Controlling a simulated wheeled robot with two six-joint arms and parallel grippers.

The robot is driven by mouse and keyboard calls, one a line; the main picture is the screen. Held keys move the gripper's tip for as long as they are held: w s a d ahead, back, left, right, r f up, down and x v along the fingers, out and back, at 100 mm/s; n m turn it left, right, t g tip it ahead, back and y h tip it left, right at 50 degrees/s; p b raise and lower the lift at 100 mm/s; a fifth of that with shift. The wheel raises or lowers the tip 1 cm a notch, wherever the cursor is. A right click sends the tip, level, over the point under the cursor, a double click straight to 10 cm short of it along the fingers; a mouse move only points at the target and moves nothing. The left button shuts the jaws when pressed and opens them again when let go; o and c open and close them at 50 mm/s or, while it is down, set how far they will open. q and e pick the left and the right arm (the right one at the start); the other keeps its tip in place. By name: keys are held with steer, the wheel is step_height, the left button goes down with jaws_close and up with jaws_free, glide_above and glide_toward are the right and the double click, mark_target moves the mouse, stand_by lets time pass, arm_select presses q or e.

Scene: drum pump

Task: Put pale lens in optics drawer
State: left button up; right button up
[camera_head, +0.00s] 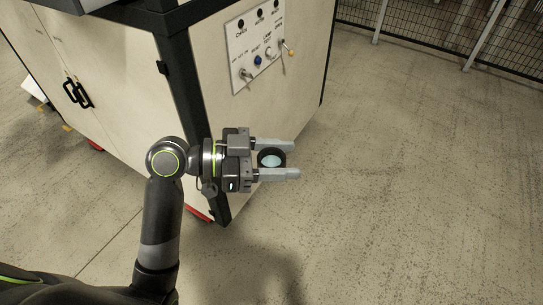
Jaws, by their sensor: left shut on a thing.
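The pale lens (270,158) is a light blue disc in a black ring. My left gripper (279,159) is shut on it, with one finger above the lens and one below it in the picture. The gripper is in front of the cabinet's right part, near its lower edge, and appears held above the floor. No optics drawer shows in this view. My right gripper is not in view.
A cream cabinet (110,50) with black edges stands on the left and carries a switch panel (255,50). A wire fence (455,35) runs along the back right. The concrete floor (420,180) on the right is clear.

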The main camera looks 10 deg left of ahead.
mark_target(285, 164)
arm_select(q)
steer(key=shift+w+d+f+m+g+y, duration=0.15)
steer(key=shift+w+f+m+g, duration=0.4)
steer(key=shift+m+g, duration=1.15)
steer(key=shift+w+f+m+g+y, duration=0.1)
steer(key=shift+w+f+m+g, duration=0.15)
steer(key=shift+f+m+g, duration=1.4)
steer(key=shift+w+d+r+m+g+y, duration=0.15)
steer(key=shift+w+m+g, duration=0.55)
steer(key=shift+g, duration=1.85)
